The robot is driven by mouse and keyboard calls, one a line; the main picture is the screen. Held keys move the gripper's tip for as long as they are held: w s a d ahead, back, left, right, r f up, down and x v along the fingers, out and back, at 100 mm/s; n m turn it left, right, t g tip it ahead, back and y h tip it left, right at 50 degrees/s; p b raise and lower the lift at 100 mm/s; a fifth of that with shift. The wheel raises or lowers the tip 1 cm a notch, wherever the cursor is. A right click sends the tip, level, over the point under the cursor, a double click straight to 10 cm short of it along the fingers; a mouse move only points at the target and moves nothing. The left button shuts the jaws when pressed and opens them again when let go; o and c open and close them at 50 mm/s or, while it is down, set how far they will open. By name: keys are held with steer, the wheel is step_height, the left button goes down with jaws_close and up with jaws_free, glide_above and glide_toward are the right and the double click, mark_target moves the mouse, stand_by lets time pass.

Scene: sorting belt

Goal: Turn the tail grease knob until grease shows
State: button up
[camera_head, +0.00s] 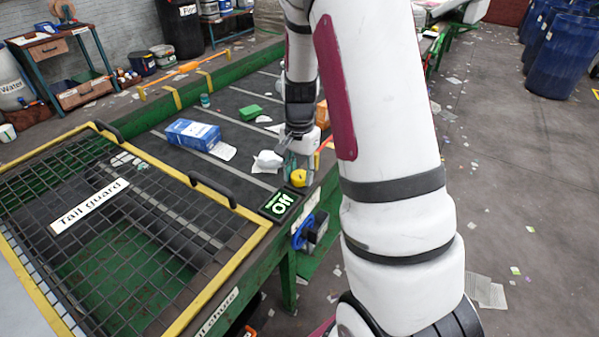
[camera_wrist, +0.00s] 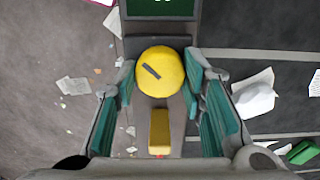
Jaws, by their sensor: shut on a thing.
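The yellow round knob (camera_head: 298,178) sits on the green side frame of the belt, close to the tail guard. In the wrist view the knob (camera_wrist: 160,73) shows from above, with a short dark mark lying slanted on its top. My gripper (camera_head: 300,164) is over the knob from above. In the wrist view my gripper (camera_wrist: 160,84) has its teal-padded fingers on both sides of the knob, shut on it. A yellow block (camera_wrist: 160,130) stands on the frame beside the knob. I cannot make out any grease on the surfaces in view.
The mesh tail guard (camera_head: 88,207) lies left. The belt (camera_head: 235,130) carries a blue box (camera_head: 192,134), a green block (camera_head: 250,112) and paper. A blue round part (camera_head: 303,231) juts from the frame's side.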

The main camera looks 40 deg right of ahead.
mark_target(299, 175)
steer(key=o, duration=1.2)
step_height(299, 175, up, 12)
